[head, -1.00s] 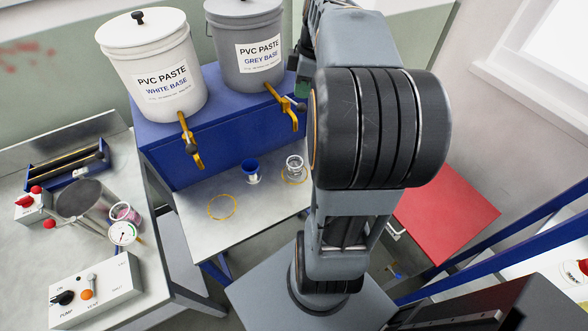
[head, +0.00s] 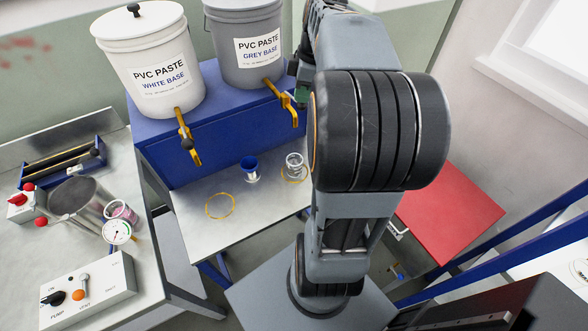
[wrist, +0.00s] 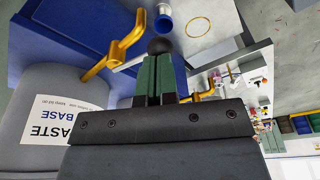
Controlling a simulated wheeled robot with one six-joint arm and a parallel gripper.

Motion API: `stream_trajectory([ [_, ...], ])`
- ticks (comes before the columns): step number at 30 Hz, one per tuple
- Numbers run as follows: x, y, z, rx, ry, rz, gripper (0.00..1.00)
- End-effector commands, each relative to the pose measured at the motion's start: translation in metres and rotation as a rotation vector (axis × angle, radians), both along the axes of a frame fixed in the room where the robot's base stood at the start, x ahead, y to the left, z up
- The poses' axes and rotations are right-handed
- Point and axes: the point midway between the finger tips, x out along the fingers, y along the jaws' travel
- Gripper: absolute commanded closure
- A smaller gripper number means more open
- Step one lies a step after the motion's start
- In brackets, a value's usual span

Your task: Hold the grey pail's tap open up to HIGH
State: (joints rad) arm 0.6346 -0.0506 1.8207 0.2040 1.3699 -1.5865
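The grey pail (head: 244,60) stands on the blue stand, with its yellow tap (head: 287,104) low on its front. In the wrist view the pail (wrist: 40,95) appears upside down, with the yellow tap (wrist: 117,52) to the left of my gripper. My gripper (wrist: 160,58) has its green fingers close together with only a thin gap. A black ball knob (wrist: 160,45) sits right at the fingertips; whether they touch it I cannot tell. In the head view my arm hides most of the gripper. I cannot see paste flowing.
The white pail (head: 150,75) with its own yellow tap (head: 188,140) stands to the left. A blue cup (head: 250,166) and a clear cup (head: 294,163) stand on the metal shelf (head: 200,228) below. A yellow ring (head: 220,205) marks its bare left part.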

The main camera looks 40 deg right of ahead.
Motion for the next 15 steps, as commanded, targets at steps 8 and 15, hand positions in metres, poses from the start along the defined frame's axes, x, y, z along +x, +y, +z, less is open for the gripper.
stream_trajectory([
  [8, 0.0, 0.0, -0.01, 0.001, 0.001, 0.0, 1.0],
  [15, 0.0, 0.0, 0.005, 0.001, 0.001, 0.0, 1.0],
])
